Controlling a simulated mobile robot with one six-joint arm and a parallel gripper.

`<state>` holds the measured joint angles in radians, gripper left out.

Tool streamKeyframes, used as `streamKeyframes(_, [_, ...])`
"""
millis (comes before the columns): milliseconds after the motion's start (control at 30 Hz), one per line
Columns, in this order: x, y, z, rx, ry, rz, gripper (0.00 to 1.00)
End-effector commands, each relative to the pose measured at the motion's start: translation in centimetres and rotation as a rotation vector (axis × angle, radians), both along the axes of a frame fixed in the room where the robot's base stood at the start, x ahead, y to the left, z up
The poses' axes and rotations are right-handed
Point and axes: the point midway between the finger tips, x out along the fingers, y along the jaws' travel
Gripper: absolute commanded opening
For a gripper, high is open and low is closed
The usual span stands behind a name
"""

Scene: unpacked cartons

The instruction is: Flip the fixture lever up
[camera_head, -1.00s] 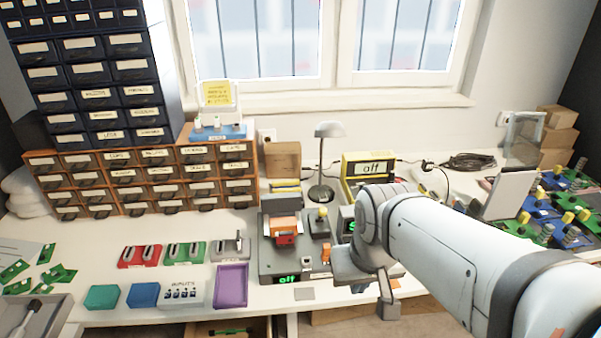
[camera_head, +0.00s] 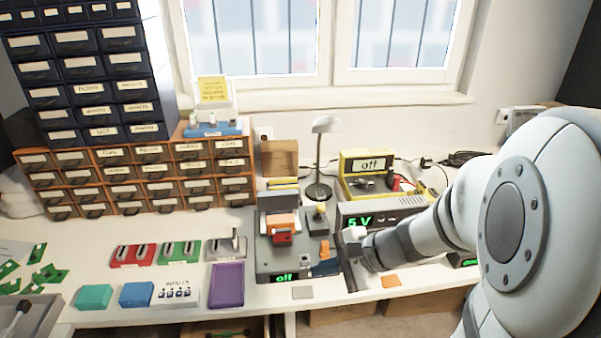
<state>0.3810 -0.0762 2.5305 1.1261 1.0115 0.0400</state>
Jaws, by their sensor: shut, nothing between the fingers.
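The fixture is a dark grey box (camera_head: 265,265) on the bench, with a green "off" display on its front. An orange and red block (camera_head: 282,226) sits in its upper left part. A yellow-tipped post (camera_head: 320,208) stands at its upper right, and a small orange piece (camera_head: 325,252) is at its front right. I cannot tell for sure which of these is the lever. My gripper (camera_head: 349,275) is shut and empty, just right of the fixture's front right side. Whether it touches the fixture is unclear.
A power supply reading 5 V (camera_head: 384,212) stands behind my gripper, with a yellow meter (camera_head: 366,172) behind it. A lamp (camera_head: 319,180) stands behind the fixture. A purple tray (camera_head: 227,284) lies to its left. My arm hides the right side of the bench.

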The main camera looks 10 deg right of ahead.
Motion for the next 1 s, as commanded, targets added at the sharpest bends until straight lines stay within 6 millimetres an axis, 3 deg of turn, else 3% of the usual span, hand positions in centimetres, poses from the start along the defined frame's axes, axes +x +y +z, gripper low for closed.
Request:
streamKeyframes(300, [6.6, -7.0, -2.3, 0.387, 0.057, -0.570, 0.00])
streamKeyframes(500, [8.6, -11.4, -3.3, 0.526, 0.055, -0.806, 0.00])
streamKeyframes(700, [9.1, -13.2, -3.7, 0.571, 0.050, -0.889, 0.00])
streamKeyframes(1000, [9.1, -13.2, -3.7, 0.573, 0.051, -0.890, 0.00])
